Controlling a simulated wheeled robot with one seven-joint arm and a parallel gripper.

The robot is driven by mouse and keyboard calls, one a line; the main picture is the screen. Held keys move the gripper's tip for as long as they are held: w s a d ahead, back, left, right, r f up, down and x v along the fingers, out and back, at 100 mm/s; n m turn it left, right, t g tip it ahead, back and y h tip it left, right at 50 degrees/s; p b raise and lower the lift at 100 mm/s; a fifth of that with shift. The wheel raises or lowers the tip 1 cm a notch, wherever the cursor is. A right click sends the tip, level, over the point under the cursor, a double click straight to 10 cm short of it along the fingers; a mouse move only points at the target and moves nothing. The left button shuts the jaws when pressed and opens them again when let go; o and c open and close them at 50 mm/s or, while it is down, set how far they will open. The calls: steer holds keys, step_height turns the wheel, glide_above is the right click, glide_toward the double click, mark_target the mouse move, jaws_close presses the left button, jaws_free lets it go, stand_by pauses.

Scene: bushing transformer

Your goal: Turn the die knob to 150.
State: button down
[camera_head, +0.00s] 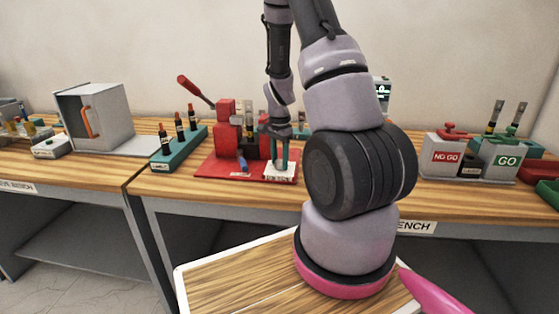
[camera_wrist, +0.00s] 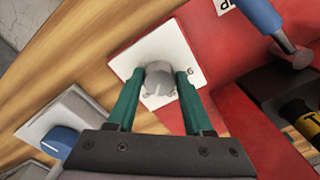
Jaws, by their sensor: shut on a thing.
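The die knob (camera_wrist: 160,81) is a small grey round knob on a white square plate (camera_wrist: 150,47) at the corner of the red press base. My gripper (camera_wrist: 158,86) has its two green fingers on either side of the knob and is shut on it. A mark on the knob's face is too small to read. In the head view my gripper (camera_head: 280,155) points down at the white plate (camera_head: 281,176) at the front right of the red base (camera_head: 215,165). The knob is hidden there behind the fingers.
A blue knob (camera_wrist: 60,141) on a grey box is at the lower left of the wrist view. The red press with its lever (camera_head: 195,92) stands close behind my gripper. A green rack (camera_head: 180,148) stands left, and NO GO (camera_head: 446,156) and GO (camera_head: 505,160) boxes right.

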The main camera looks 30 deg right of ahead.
mark_target(280, 162)
steer(key=n, duration=0.5)
steer(key=shift+s+d+n, duration=0.1)
steer(key=shift+d+n, duration=0.05)
steer(key=shift+n, duration=2.25)
steer(key=shift+c, duration=1.5)
jaws_free()
steer(key=shift+r, duration=0.1)
step_height(280, 162, up, 11)
steer(key=shift+f, duration=0.2)
